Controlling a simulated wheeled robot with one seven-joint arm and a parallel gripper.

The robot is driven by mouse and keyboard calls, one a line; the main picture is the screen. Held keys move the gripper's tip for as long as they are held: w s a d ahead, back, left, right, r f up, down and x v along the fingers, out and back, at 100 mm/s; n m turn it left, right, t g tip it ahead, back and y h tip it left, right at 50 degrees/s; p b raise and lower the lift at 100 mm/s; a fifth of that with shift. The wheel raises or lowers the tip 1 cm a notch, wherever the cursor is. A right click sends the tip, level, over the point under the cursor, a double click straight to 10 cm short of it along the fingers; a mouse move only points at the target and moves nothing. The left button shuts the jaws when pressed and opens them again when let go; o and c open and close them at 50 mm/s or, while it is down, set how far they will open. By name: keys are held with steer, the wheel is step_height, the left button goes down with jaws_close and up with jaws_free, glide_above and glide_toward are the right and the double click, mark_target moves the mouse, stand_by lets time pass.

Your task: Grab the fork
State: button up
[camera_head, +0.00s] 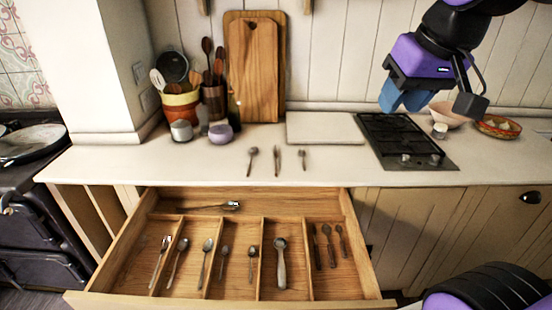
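Three small utensils lie in a row on the counter: a spoon-like one (251,160) on the left, a slim one (277,161) in the middle and a short one (303,159) on the right. Their heads are too small to tell surely which is a fork. The open wooden drawer (348,215) below holds more cutlery in its compartments, including a fork-like piece (160,260) at the left. My gripper (438,101) hangs at the upper right, above the hob area, well away from the cutlery. Its fingers are spread, with nothing seen between them.
A black hob (405,140) and a pale board (325,128) lie right of centre on the counter. Bowls (497,126) stand at the far right. Utensil pots (181,104), small jars and cutting boards (254,70) stand at the back. The counter's front middle is mostly clear.

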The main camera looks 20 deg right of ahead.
steer(key=w+g, duration=0.1)
steer(key=w, duration=1.3)
steer(key=m+g, duration=0.3)
steer(key=g, duration=0.1)
glide_above(276, 160)
step_height(276, 160, down, 29)
steer(key=f, duration=0.6)
steer(key=shift+w+f, duration=0.15)
steer(key=shift+w, duration=0.1)
steer(key=shift+s+d+f, duration=0.1)
steer(key=shift+f, duration=1.2)
steer(key=shift+s+f, duration=0.1)
steer(key=shift+f, duration=1.2)
jaws_close()
